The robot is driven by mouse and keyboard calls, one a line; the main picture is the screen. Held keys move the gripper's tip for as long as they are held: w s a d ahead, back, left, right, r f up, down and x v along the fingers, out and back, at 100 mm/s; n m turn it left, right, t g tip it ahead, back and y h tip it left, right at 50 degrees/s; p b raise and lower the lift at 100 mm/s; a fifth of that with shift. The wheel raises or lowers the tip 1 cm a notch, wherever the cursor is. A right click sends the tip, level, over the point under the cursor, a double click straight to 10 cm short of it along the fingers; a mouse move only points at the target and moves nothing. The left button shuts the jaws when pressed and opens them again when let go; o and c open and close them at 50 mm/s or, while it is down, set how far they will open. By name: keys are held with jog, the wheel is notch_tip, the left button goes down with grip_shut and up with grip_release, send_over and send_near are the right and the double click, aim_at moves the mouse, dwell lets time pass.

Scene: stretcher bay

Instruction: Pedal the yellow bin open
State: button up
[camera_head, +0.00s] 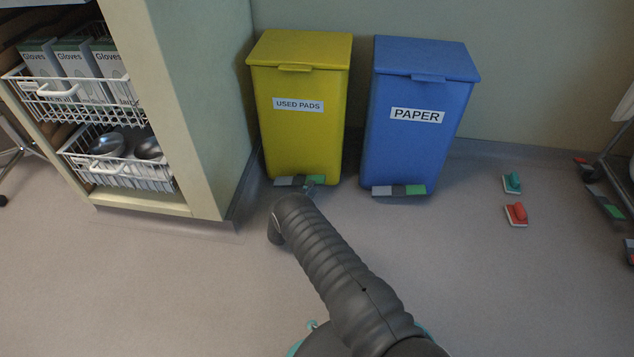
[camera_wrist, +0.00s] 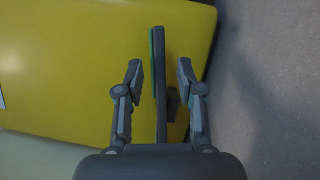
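The yellow bin (camera_head: 308,140), labelled "USED PADS", stands against the wall with its lid (camera_head: 300,48) down. Its pedal (camera_head: 287,181) sticks out at the foot of its front, with part of it hidden by my arm and gripper. The bin's yellow front (camera_wrist: 60,70) also fills much of the wrist view. There the pedal shows edge-on as a dark bar (camera_wrist: 161,85) with a green edge. My gripper (camera_wrist: 159,65) is open, one finger on each side of the pedal, with visible gaps.
A blue bin (camera_head: 415,140) labelled "PAPER" stands to the right, with its own pedal (camera_head: 398,190). A cabinet (camera_head: 205,110) with wire baskets stands close on the left. A teal block (camera_head: 511,183) and a red block (camera_head: 516,214) lie on the floor at right.

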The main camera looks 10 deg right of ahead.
aim_at(317, 179)
jog(key=shift+x, duration=2.4)
grip_shut()
